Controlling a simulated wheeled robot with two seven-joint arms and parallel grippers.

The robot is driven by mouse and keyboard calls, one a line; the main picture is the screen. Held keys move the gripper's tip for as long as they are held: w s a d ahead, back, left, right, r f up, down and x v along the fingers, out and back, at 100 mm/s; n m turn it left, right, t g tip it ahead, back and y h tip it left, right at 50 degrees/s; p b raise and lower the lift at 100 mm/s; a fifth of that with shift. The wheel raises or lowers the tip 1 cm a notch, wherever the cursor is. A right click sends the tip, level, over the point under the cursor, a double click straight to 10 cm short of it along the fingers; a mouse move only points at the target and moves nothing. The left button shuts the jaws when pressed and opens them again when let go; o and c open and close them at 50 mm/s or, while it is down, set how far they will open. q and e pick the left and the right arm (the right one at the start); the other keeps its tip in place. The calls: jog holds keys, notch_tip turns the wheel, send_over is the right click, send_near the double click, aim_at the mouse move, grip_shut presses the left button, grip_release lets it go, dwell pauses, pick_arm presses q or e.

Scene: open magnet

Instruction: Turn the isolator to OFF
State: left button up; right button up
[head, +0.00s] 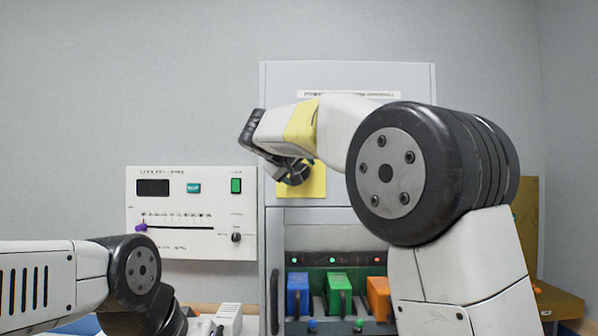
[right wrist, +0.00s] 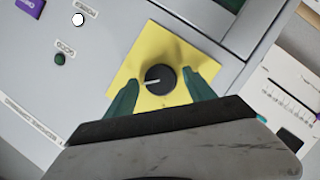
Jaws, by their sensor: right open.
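The isolator is a round black knob (right wrist: 160,79) on a yellow plate (right wrist: 150,45) on a grey cabinet. Its white pointer mark points left in the right wrist view. In the head view the yellow plate (head: 316,182) shows behind my right gripper (head: 293,173). In the right wrist view the open green fingers of my right gripper (right wrist: 161,80) stand on either side of the knob, with visible gaps. I cannot tell how deep they reach around it. My left arm enters the head view at lower left, but its jaws are not seen.
Left of the cabinet (head: 350,80) is a white panel (head: 190,247) with a slider, display and buttons. Below the isolator, an open bay holds blue (head: 298,292), green (head: 338,292) and orange (head: 378,296) blocks. A green indicator or button (right wrist: 59,59) shows in the right wrist view.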

grip_shut()
jog(key=n+t, duration=0.2)
jog(key=n, duration=0.3)
jog(key=n+t+h, duration=0.1)
jog(key=n+t, duration=0.1)
jog(key=n, duration=0.4)
jog(key=f+n+t, duration=0.1)
jog(key=n+t, duration=0.1)
jog(key=n, duration=0.4)
jog(key=shift+f+h, duration=0.1)
jog(key=shift+h, duration=0.3)
dwell(0.7)
grip_release()
